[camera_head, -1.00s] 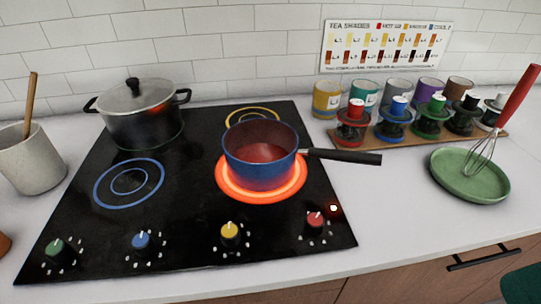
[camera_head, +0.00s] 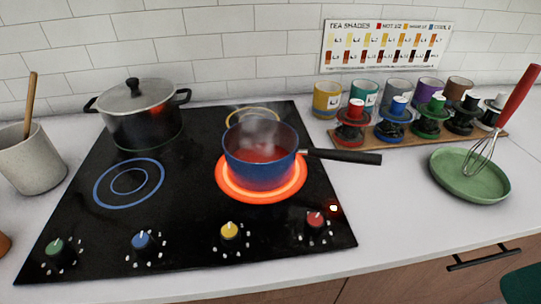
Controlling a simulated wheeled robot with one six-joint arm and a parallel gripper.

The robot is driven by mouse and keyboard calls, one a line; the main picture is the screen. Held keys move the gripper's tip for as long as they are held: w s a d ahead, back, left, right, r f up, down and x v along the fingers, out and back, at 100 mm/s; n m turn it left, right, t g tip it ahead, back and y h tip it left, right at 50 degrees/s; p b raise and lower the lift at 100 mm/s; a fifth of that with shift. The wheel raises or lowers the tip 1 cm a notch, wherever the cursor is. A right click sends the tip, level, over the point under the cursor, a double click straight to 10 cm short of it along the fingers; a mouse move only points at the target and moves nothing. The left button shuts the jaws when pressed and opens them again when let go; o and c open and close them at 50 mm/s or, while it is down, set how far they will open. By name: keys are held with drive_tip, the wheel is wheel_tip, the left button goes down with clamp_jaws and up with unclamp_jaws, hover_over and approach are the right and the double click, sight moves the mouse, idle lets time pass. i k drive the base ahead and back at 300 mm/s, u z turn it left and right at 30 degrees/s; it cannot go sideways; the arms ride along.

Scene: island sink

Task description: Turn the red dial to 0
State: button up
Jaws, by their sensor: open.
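The red dial (camera_head: 316,219) is at the front right of the black cooktop (camera_head: 200,250), with white marks around it. Its exact setting is too small to read. My gripper is not in view.
Yellow (camera_head: 229,231), blue (camera_head: 142,241) and green (camera_head: 55,248) dials line the cooktop's front. A lidded black pot (camera_head: 145,118) stands at the back left. A green plate (camera_head: 462,178) with a whisk (camera_head: 490,140) is at right. The counter right of the dial is clear.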

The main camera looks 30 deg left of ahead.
sight(313, 225)
drive_tip(key=u, duration=2.4)
drive_tip(key=k, duration=0.35)
drive_tip(key=z, duration=1.2)
